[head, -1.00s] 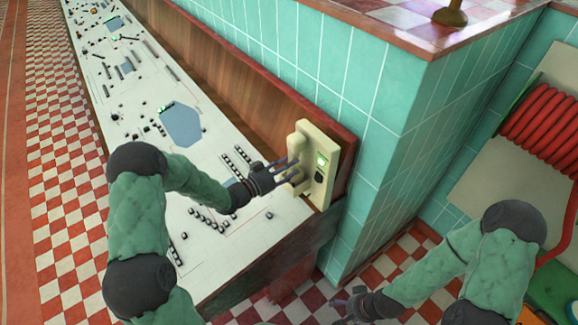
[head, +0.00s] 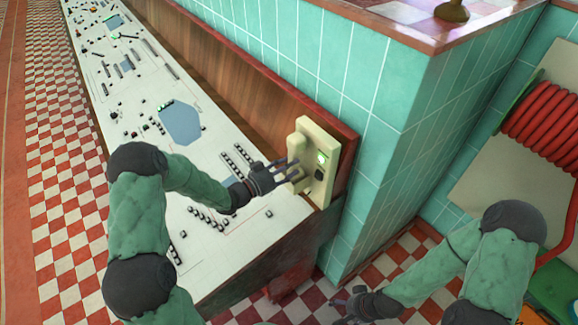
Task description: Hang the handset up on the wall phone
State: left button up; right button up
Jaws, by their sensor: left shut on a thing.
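The cream wall phone (head: 325,144) is mounted at the end of the wooden panel, beside the tiled corner. It has a small lit green window and a dark round part below it. The cream handset (head: 296,150) stands roughly upright along the phone's left side. My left gripper (head: 290,173) is shut on the handset, with its fingers across the lower part. The fingers hide some of the handset, and I cannot tell whether it rests on its cradle. My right gripper (head: 342,308) is low over the floor, away from the phone, with its fingers apart and empty.
A long white control console (head: 130,100) with many buttons runs below the wooden panel (head: 215,75). A teal tiled wall (head: 390,130) juts out right of the phone. A red coiled hose (head: 545,125) hangs at far right. Checkered floor (head: 70,215) lies open at left.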

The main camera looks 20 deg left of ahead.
pick_arm(q)
jog(key=shift+f+b, duration=0.35)
jog(key=shift+f, duration=0.05)
jog(key=o, duration=1.4)
jog(key=shift+o, duration=0.5)
jog(key=v, duration=0.8)
dwell(0.3)
dwell(0.8)
